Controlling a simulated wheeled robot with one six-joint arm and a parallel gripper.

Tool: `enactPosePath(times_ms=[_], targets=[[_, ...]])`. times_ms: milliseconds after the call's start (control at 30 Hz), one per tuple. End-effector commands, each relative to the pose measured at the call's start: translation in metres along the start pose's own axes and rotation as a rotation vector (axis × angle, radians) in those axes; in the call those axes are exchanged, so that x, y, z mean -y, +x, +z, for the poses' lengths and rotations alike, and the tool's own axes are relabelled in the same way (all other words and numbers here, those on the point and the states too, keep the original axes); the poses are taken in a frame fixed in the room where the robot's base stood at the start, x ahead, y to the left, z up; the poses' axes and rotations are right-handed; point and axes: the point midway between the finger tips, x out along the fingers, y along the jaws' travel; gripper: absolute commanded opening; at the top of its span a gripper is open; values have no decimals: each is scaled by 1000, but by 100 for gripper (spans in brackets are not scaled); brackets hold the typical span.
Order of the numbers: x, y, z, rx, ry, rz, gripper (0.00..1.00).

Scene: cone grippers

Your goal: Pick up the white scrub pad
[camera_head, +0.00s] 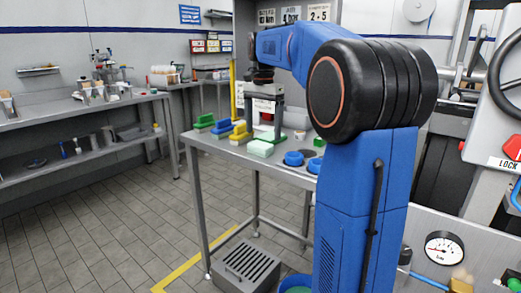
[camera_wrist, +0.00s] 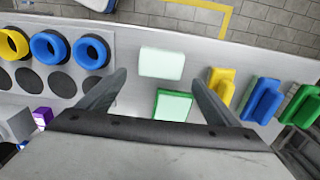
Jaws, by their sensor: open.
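The white scrub pad (camera_wrist: 161,62) is a pale, slightly greenish block lying flat on the steel table, just beyond my fingertips in the wrist view. It also shows near the table's front edge in the head view (camera_head: 260,148). My gripper (camera_wrist: 157,80) is open, its two grey fingers spread wide with nothing held between them. A green-edged piece with a pale top (camera_wrist: 172,104) lies between the fingers, nearer my palm than the pad. In the head view my arm hides part of the table, and the fingertips are not clear there.
Yellow (camera_wrist: 221,88), blue (camera_wrist: 261,100) and green (camera_wrist: 300,106) blocky pieces stand right of my right finger. Blue rings (camera_wrist: 91,52) and a yellow ring (camera_wrist: 13,43) lie to the left, beside dark round spots. The table edge runs just beyond the pad.

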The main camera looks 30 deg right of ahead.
Motion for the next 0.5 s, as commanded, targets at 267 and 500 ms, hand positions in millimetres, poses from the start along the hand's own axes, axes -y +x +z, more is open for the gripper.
enactPosePath(times_ms=[267, 500], targets=[[-1, 31, 15, 1, -2, 2, 84], [0, 50, 14, 0, 0, 0, 84]])
